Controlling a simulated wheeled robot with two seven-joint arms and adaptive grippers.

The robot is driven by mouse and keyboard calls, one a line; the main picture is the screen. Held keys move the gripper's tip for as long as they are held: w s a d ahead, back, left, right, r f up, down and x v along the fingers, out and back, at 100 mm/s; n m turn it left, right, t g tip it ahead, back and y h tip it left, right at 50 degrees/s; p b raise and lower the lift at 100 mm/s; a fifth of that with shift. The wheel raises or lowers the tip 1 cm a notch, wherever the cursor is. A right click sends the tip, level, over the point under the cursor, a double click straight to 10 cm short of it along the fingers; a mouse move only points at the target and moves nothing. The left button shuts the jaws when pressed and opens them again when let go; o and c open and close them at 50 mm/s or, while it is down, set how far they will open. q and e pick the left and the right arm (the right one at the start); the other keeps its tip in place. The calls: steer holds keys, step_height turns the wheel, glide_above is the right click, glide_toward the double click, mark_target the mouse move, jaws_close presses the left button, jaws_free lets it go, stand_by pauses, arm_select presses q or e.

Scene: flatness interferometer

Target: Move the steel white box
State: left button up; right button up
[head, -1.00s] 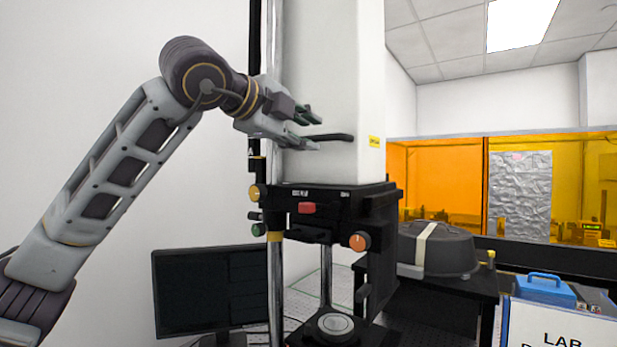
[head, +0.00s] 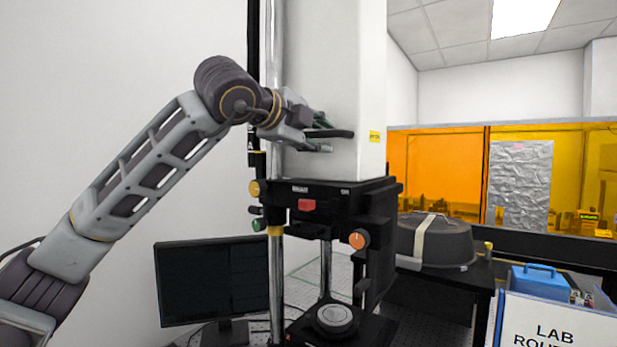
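The tall white steel box (head: 345,80) stands upright on the black instrument body in the head view, its top cut off by the frame. A black handle (head: 340,133) sticks out from its front face. My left gripper (head: 328,135) is at this handle, one finger above it and one below. The fingers are apart, with gaps to the handle, so the gripper looks open. Part of the handle's left end is hidden by the gripper. My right gripper is not in view.
The black instrument body (head: 370,205) carries a red button and an orange knob, with a round stage (head: 334,318) below. A monitor (head: 212,280) stands to the left. A dark strapped case (head: 435,240) sits on a black stand at right. A blue toolbox (head: 540,282) and lab sign are farther right.

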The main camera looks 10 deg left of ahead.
arm_select(q)
jaws_close()
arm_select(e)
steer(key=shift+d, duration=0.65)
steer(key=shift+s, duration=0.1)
arm_select(q)
steer(key=shift+r, duration=0.15)
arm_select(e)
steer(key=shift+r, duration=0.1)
arm_select(q)
steer(key=shift+r+p, duration=0.4)
steer(key=shift+r, duration=0.4)
steer(key=shift+r+p, duration=0.5)
steer(key=shift+r, duration=0.8)
steer(key=shift+f, duration=0.1)
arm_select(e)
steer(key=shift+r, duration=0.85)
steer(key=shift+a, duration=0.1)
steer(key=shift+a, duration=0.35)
